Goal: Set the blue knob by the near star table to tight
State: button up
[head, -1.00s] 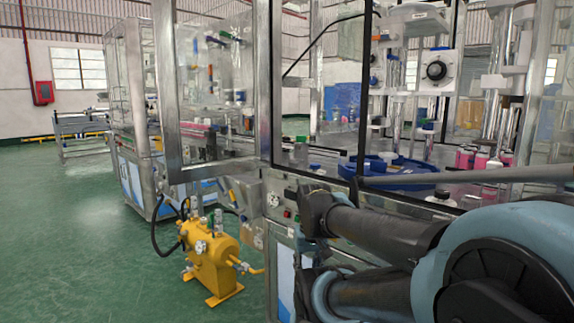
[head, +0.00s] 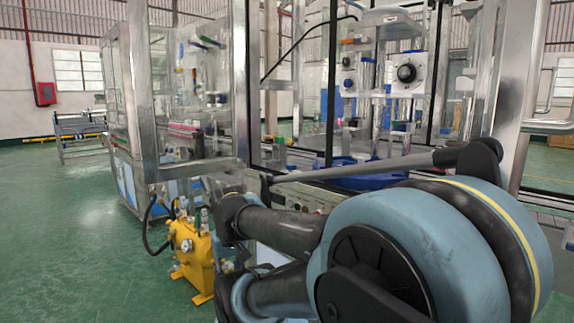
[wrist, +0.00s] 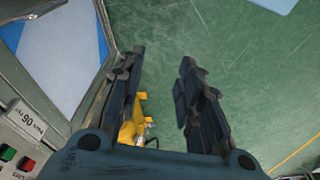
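My gripper (wrist: 161,58) is open in the wrist view. Its two dark fingers are apart with nothing between the tips, over green floor beside a machine cabinet. In the head view, a blue round table (head: 348,182), probably the near star table, shows partly inside the glazed machine frame. My blue-grey arm hides much of it. I cannot clearly make out a blue knob beside it in either current view, so its setting cannot be read. My gripper is not touching anything that I can see.
A yellow tank unit (head: 192,250) stands on the floor at the machine's left, and part of it shows in the wrist view (wrist: 131,131). A panel with green and red buttons (wrist: 15,160) is at the wrist view's lower left. Open floor (head: 70,230) lies left.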

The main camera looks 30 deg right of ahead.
jog(key=o, duration=0.4)
jog(key=shift+s+r, duration=0.15)
jog(key=shift+o, duration=0.5)
jog(key=w+d+r, duration=0.2)
jog(key=w+r, duration=0.2)
jog(key=r, duration=0.3)
jog(key=w+d+r+n, duration=0.1)
jog(key=w+d+r, duration=0.1)
jog(key=w+r, duration=0.2)
notch_tip(320, 180, up, 4)
jog(key=shift+w+d+f+g, duration=0.2)
jog(key=shift+w+d+g, duration=0.1)
notch_tip(320, 180, up, 25)
jog(key=n+g, duration=0.2)
jog(key=n, duration=0.2)
send_over(291, 165)
jog(key=f, duration=1.6)
jog(key=shift+w+d, duration=0.1)
jog(key=shift+w, duration=0.2)
jog(key=c, duration=1.1)
